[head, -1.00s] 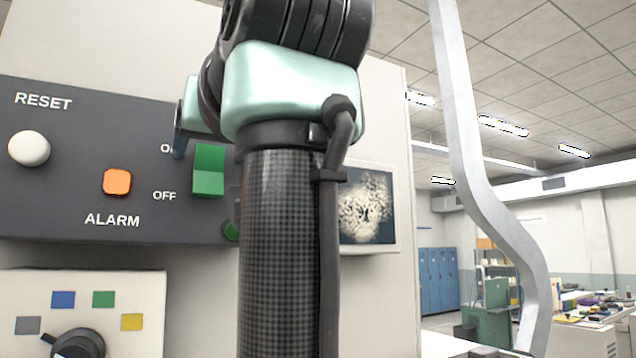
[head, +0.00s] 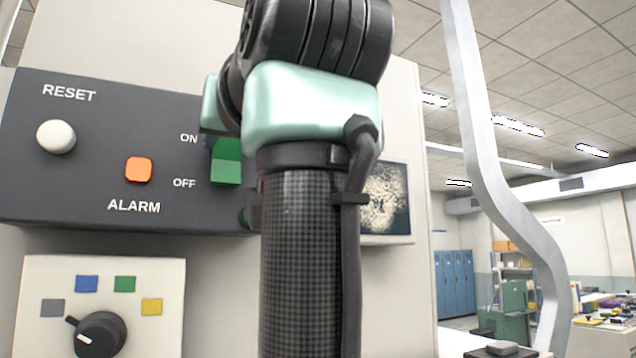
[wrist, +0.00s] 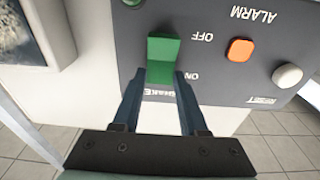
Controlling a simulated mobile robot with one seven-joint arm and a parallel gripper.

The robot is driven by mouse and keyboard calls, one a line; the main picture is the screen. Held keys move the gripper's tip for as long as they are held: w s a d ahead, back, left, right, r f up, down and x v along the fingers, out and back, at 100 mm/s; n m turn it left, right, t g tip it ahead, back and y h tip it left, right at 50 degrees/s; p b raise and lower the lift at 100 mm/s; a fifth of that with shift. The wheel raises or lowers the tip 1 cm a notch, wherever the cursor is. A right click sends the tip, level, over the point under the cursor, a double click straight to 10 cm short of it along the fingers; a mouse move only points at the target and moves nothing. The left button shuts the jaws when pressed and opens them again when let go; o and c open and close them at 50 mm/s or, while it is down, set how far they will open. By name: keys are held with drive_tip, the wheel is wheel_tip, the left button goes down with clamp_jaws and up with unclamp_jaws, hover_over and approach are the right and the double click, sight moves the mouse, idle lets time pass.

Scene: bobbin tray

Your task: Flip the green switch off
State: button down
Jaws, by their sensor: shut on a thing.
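The green switch (head: 227,160) is a rocker on the dark panel, between the ON and OFF labels on its left and my arm on its right. It also shows in the wrist view (wrist: 163,50), where the panel appears upside down. My gripper (wrist: 158,74) has its two blue-grey fingers on either side of the switch's ON end, shut on it. In the head view my arm hides most of the gripper and the right edge of the switch. I cannot tell clearly which way the rocker is tilted.
The dark panel (head: 100,195) also carries an orange ALARM button (head: 138,169) and a white RESET knob (head: 56,136). Below it is a pale panel with a black dial (head: 100,334) and coloured squares. A small screen (head: 388,200) is right of my arm.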

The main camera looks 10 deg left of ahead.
drive_tip(key=f+t+y+b, duration=0.1)
drive_tip(key=b, duration=0.1)
drive_tip(key=shift+s+t+b, duration=0.15)
drive_tip(key=shift+t+b, duration=0.15)
drive_tip(key=shift+b, duration=0.1)
drive_tip(key=shift+d+r, duration=0.1)
drive_tip(key=shift+r, duration=0.05)
drive_tip(key=shift+c, duration=2.2)
unclamp_jaws()
drive_tip(key=b+v, duration=0.8)
drive_tip(key=v, duration=0.5)
drive_tip(key=shift+f, duration=0.3)
